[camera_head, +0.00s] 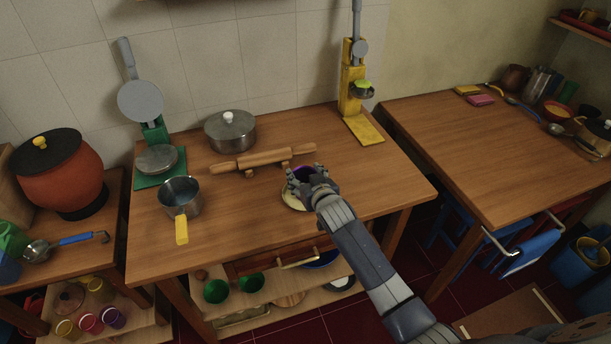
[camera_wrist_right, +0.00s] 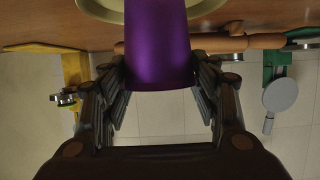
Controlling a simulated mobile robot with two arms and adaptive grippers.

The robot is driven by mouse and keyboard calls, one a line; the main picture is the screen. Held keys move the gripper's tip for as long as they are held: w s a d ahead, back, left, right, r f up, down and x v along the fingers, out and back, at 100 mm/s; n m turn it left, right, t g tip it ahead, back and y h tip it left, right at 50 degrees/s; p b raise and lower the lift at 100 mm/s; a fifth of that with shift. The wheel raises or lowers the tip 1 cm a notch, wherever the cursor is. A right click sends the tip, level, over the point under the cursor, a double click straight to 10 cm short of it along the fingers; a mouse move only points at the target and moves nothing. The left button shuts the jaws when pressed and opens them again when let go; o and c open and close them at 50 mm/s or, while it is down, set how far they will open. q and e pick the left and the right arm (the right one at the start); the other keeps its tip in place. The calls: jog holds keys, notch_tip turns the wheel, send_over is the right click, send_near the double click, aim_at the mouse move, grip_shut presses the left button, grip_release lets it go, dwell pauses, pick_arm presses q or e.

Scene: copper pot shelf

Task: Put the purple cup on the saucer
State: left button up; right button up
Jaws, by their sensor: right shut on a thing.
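The purple cup (camera_head: 303,171) is mostly hidden behind my right gripper (camera_head: 310,187) in the head view. It shows clearly in the right wrist view (camera_wrist_right: 158,45), between the two fingers of the right gripper (camera_wrist_right: 160,88), which is shut on it. The pale yellow saucer (camera_head: 290,201) lies on the middle table, directly under or behind the cup. Part of its rim also shows in the right wrist view (camera_wrist_right: 98,10). I cannot tell whether the cup touches the saucer. My left gripper is not in view.
A rolling pin (camera_head: 262,159) on its stand lies just behind the saucer. A lidded pot (camera_head: 230,131), a yellow press (camera_head: 352,95) and a saucepan with a yellow handle (camera_head: 180,197) stand around it. The table to the right of the saucer is clear.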

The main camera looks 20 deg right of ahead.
jog(key=shift+f, duration=0.15)
jog(key=o, duration=1.1)
jog(key=shift+s+r, duration=0.15)
jog(key=shift+r, duration=0.05)
jog(key=v, duration=1.1)
jog(key=shift+s+r, duration=0.2)
jog(key=shift+s, duration=0.15)
jog(key=shift+d, duration=0.1)
